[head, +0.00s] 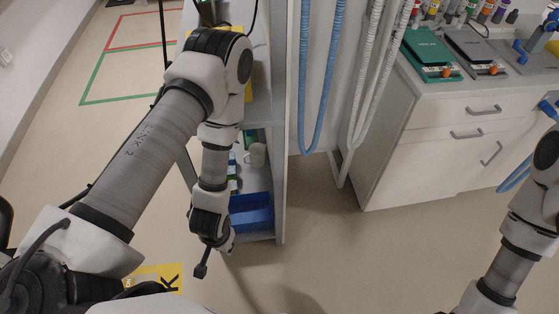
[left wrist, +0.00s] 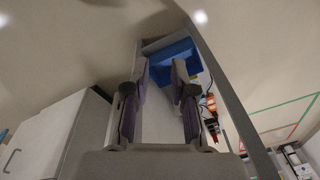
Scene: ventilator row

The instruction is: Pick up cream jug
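A pale cream, cup-like vessel, likely the cream jug (head: 258,155), stands on a shelf of the grey rack (head: 280,190), just right of my left forearm in the head view. Its handle cannot be made out. My left gripper (left wrist: 160,70) shows in the left wrist view with its two fingers apart, pointing towards the rack. A pale surface shows between the fingers; I cannot tell whether it is the jug or the shelf. In the head view my left wrist hides the gripper's fingers. My right arm is at the right edge, its gripper out of view.
A blue bin (head: 252,212) sits low in the rack and also shows in the left wrist view (left wrist: 172,52). Bottles (head: 232,172) stand beside the jug. Blue hoses (head: 320,90) hang right of the rack. A white drawer cabinet (head: 440,150) stands right; floor between is clear.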

